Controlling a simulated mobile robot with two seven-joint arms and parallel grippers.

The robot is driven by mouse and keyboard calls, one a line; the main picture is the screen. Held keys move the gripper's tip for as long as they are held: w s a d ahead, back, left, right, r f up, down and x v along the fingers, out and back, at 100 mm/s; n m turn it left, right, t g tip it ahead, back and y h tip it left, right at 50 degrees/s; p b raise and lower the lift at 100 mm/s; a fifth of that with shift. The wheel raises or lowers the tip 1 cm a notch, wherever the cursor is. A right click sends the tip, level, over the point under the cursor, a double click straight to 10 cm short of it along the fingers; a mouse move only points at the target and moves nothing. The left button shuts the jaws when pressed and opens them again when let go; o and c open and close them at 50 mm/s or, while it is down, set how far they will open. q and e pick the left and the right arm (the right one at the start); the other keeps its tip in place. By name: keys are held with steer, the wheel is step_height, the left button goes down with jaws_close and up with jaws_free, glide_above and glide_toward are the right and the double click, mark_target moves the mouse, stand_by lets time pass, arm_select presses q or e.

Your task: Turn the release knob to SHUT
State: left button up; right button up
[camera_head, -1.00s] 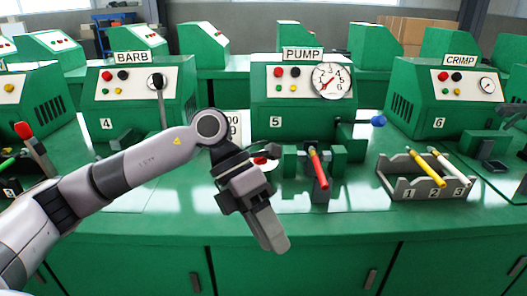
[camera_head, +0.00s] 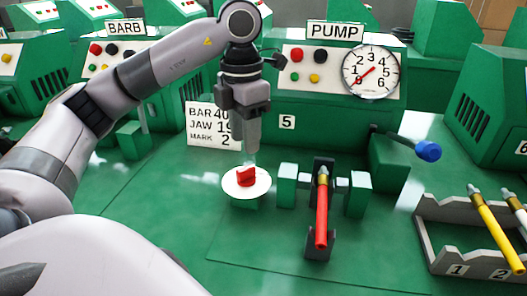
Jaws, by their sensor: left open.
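The release knob (camera_head: 246,177) is a small red handle on a round white dial (camera_head: 232,190) in front of the pump machine. Any lettering on the dial is too small to read, so I cannot tell its setting. My left gripper (camera_head: 249,158) points down just above the knob, its fingertips close over it. It is open, though its jaws look narrow from here. I cannot tell whether a fingertip touches the knob. My right gripper is not in view.
A green clamp (camera_head: 287,187) holding a red-handled hose piece (camera_head: 321,215) stands right of the dial. A blue-ended lever (camera_head: 428,151) sticks out beyond it. A sign card (camera_head: 200,118) stands behind the gripper. A numbered rack (camera_head: 430,235) is at the right.

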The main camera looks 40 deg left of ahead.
mark_target(246, 169)
arm_select(q)
steer(key=shift+f, duration=0.25)
step_height(246, 169, down, 6)
steer(key=shift+s+r+b, duration=0.15)
steer(key=shift+r+b, duration=0.1)
steer(key=shift+b, duration=0.75)
steer(key=shift+f, duration=0.5)
jaws_close()
